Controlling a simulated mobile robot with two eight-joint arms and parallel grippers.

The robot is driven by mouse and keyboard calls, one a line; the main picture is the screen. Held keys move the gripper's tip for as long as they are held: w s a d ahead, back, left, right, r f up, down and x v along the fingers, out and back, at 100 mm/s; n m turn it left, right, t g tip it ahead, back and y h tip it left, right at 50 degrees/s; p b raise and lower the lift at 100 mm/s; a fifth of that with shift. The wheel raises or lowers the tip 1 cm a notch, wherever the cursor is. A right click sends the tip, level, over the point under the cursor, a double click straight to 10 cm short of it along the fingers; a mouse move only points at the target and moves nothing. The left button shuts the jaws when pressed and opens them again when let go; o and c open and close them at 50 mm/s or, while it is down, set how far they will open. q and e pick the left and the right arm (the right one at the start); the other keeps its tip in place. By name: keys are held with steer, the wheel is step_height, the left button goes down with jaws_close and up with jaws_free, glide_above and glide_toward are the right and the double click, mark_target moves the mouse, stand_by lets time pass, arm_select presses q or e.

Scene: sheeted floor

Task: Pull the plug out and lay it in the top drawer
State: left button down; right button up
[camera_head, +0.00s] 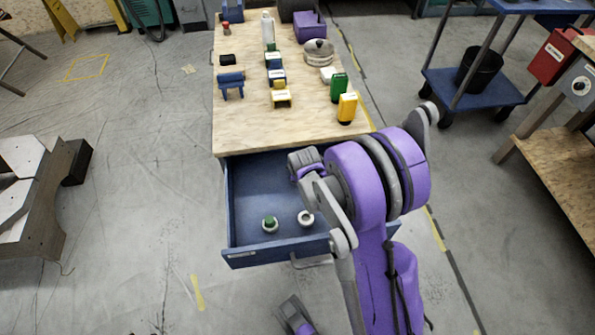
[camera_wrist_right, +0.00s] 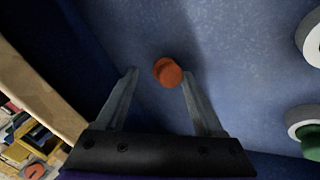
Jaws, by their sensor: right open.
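The blue top drawer (camera_head: 250,190) stands pulled out under the wooden worktop. In it are a white ring with a green plug (camera_head: 269,224) and an empty white ring (camera_head: 306,217). Both also show at the right edge of the right wrist view, the green plug (camera_wrist_right: 311,140) below the empty ring (camera_wrist_right: 312,40). An orange-red round plug (camera_wrist_right: 167,72) is on the drawer's blue surface, apart from both rings. My right gripper (camera_wrist_right: 160,74) is open, its fingertips on either side of this plug.
A blue cart (camera_head: 475,88) and another bench stand to the right.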

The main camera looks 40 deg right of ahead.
steer(key=p+v, duration=0.2)
steer(key=v, duration=0.8)
steer(key=shift+s+r+p, duration=0.15)
steer(key=shift+r+p, duration=0.15)
steer(key=shift+a, duration=0.15)
